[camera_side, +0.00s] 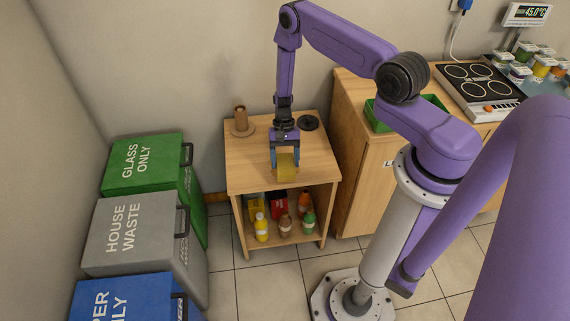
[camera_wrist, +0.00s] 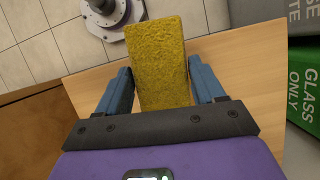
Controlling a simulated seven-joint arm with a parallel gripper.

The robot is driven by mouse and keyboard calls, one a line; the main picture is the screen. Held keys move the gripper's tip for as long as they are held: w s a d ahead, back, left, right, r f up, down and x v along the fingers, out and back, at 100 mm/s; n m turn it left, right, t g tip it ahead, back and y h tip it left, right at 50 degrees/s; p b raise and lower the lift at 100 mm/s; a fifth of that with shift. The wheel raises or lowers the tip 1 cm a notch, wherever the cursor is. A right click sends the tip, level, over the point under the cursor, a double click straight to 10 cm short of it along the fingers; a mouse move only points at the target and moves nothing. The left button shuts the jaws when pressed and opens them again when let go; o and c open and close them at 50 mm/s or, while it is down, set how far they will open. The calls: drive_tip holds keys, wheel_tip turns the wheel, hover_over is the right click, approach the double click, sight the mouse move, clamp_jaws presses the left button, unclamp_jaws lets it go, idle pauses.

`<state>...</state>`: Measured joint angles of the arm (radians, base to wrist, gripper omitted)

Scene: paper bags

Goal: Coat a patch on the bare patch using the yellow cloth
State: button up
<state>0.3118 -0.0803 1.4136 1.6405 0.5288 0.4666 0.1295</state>
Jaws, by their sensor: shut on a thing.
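My gripper (camera_side: 285,170) is shut on the yellow cloth (camera_side: 287,161), low over the small wooden table (camera_side: 245,172). In the wrist view the yellow cloth (camera_wrist: 158,62) looks like a thick, rough-textured block between the two blue fingers of my gripper (camera_wrist: 164,92). It extends beyond the fingertips over the tabletop (camera_wrist: 235,58). I cannot tell whether it touches the wood. I cannot make out a distinct bare patch; the part of the tabletop under the cloth and gripper is hidden.
A brown holder (camera_side: 240,122) and a black disc (camera_side: 308,122) stand at the table's back. Several bottles (camera_side: 262,228) are on the shelf below. Green (camera_side: 140,165), grey (camera_side: 135,235) and blue (camera_side: 125,298) bins stand left; a wooden cabinet (camera_side: 365,180) stands right. The tabletop's front left is clear.

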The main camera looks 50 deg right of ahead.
drive_tip(key=shift+r, duration=1.6)
drive_tip(key=shift+a, duration=0.1)
